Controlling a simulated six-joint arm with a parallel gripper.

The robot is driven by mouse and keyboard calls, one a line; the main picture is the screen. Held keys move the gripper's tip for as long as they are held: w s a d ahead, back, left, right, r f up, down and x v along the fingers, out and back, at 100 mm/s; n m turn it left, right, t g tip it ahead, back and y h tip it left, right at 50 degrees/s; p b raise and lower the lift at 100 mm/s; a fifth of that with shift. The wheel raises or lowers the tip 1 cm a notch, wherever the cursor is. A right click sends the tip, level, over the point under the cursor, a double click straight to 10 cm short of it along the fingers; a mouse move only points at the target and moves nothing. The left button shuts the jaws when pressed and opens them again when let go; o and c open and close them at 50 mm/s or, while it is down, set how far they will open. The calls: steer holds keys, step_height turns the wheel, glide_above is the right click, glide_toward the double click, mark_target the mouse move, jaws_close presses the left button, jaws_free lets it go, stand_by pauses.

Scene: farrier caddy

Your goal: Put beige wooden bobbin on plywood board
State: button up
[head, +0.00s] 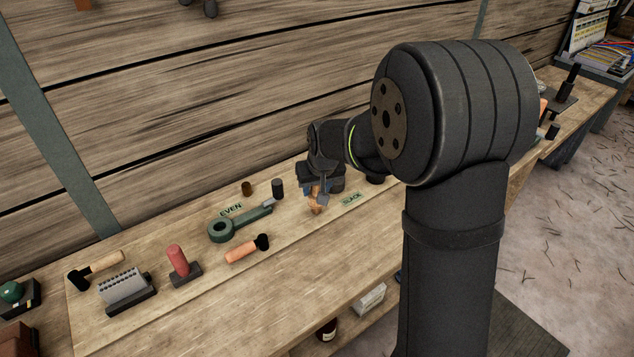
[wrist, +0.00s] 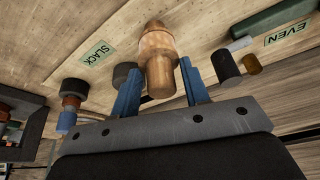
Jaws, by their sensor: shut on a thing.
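The beige wooden bobbin (head: 316,208) is held at my gripper (head: 317,192), near the SLACK label (head: 351,198). In the wrist view, the bobbin (wrist: 158,60) sits between the two blue fingers of my gripper (wrist: 159,78), which are shut on it. Its narrow end points away from the gripper. The light board on the bench, which looks like the plywood board (head: 210,272), lies under the labels and tools. It also fills much of the wrist view (wrist: 205,22). I cannot tell whether the bobbin touches the board.
A green ring-ended tool (head: 222,230) lies by the EVEN label (head: 231,210), with a dark cylinder (head: 278,188) and a small brown cylinder (head: 246,188) behind.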

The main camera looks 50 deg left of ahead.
steer(key=shift+f, duration=0.5)
stand_by(0.5)
steer(key=o, duration=1.5)
steer(key=shift+c, duration=0.2)
steer(key=v, duration=1.7)
steer(key=shift+r, duration=0.25)
steer(key=shift+d, duration=0.1)
